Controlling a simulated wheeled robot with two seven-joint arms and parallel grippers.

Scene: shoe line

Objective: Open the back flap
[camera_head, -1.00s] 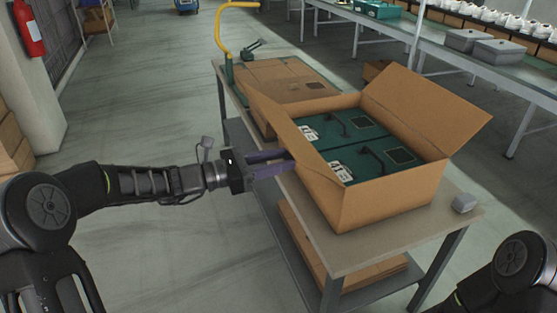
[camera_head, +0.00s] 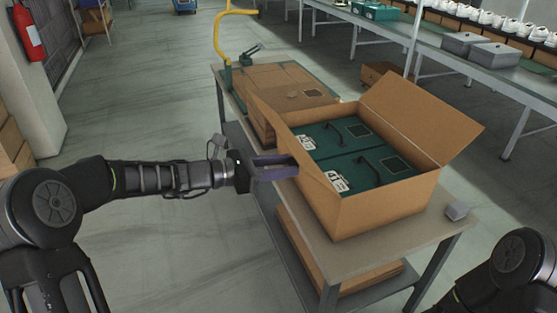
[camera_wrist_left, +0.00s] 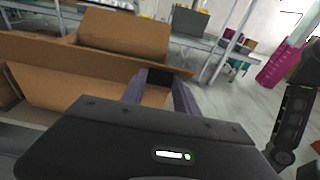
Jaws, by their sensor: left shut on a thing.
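The open cardboard box (camera_head: 390,207) stands on a table. Its left flap (camera_head: 293,140) leans outward along the left side, and another flap (camera_head: 420,112) stands up along the far right side. My left gripper (camera_head: 294,166) reaches in from the left and is shut on the left flap. In the left wrist view, its two fingers (camera_wrist_left: 160,92) meet the brown cardboard, and the exact grip is partly hidden. The box (camera_wrist_left: 60,82) fills the left of that view, with a raised flap (camera_wrist_left: 125,32) behind. My right gripper is out of view.
Two green shoe boxes (camera_head: 365,170) lie inside the cardboard box. Flat cardboard (camera_head: 285,85) lies behind it on the table (camera_head: 385,245). A small grey block (camera_head: 457,211) sits at the right edge. A yellow hooked pole (camera_head: 218,35) rises at the back left. The floor at left is clear.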

